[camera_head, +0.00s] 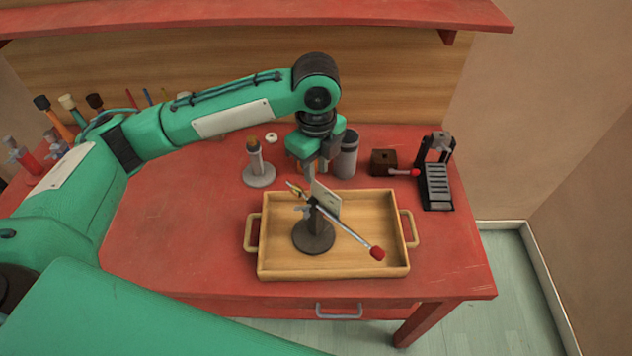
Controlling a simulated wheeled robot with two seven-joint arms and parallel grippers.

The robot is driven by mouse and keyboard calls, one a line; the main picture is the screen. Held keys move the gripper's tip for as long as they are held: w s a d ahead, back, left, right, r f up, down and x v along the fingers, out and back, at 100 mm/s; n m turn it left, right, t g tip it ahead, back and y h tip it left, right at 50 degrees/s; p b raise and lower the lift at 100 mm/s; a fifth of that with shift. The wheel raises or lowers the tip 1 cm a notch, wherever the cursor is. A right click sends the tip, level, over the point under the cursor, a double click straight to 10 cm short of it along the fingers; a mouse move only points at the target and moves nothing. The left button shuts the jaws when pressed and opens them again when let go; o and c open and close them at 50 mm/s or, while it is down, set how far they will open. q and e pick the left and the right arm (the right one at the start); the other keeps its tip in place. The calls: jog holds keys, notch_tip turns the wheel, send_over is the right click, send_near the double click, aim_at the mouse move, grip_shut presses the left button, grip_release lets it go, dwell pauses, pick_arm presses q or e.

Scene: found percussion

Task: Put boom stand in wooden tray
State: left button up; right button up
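The boom stand has a dark round base (314,238), a short upright post and a slanted thin boom ending in a red tip (377,253). It stands upright within the outline of the wooden tray (385,270), left of its middle. Whether its base touches the tray floor is hard to tell. The tray is light wood with a handle at each end. My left gripper (318,188) points down at the top of the stand, its fingers overlapping the post and boom joint. Its grip is too small and covered to judge. My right gripper is out of view.
Behind the tray stand a grey-based post (258,170), a grey cylinder (347,155), a dark wooden block (384,162) with a red-tipped stick, and a black pedal (436,185). A red shelf (250,14) hangs above.

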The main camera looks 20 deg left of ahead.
pick_arm(q)
notch_tip(320, 180, up, 6)
jog(key=shift+r+b, duration=0.2)
jog(key=shift+b, duration=0.25)
